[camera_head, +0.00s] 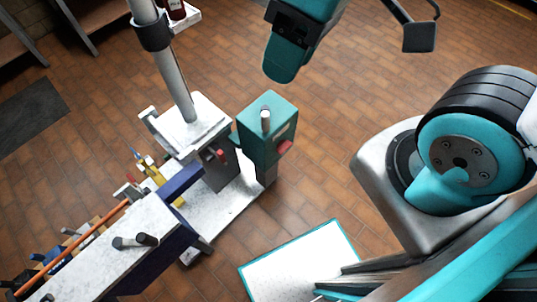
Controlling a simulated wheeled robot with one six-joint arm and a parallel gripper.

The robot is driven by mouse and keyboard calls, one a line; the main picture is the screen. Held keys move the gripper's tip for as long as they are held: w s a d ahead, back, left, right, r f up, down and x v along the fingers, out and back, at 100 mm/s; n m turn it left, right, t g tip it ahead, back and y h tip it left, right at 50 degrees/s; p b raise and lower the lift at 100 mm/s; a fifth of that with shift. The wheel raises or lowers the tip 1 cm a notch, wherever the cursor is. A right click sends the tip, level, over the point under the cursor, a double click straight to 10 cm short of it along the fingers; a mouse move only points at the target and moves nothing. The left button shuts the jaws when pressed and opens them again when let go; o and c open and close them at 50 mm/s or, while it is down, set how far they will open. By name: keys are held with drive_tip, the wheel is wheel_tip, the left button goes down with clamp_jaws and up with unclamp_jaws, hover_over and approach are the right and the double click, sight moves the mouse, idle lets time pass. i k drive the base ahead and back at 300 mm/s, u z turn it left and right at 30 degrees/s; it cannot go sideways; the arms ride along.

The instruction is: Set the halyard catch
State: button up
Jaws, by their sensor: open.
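A grey mast (172,72) with a black collar (152,33) stands on a white base block (190,122). Beside the base, to its right, stands a teal block (266,130) with a pale upright pin (265,120) on top and a red knob (286,147) on its side. A smaller red part (219,154) shows on the grey block below the mast. I cannot tell which of these parts is the halyard catch. No fingertips of my gripper can be made out; a teal link of my arm hangs in at the top, apart from the mast.
A white bench top (112,262) with a dark handle-like fitting (135,241) is at the lower left, with tools along its left edge. A white panel with a teal rim (300,266) lies at bottom centre. A dark angled bracket (419,38) shows at top right. Open brick-tiled floor lies between.

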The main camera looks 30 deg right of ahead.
sight(283, 146)
drive_tip(key=u, duration=1.05)
drive_tip(key=k, duration=0.7)
drive_tip(key=z, duration=1.75)
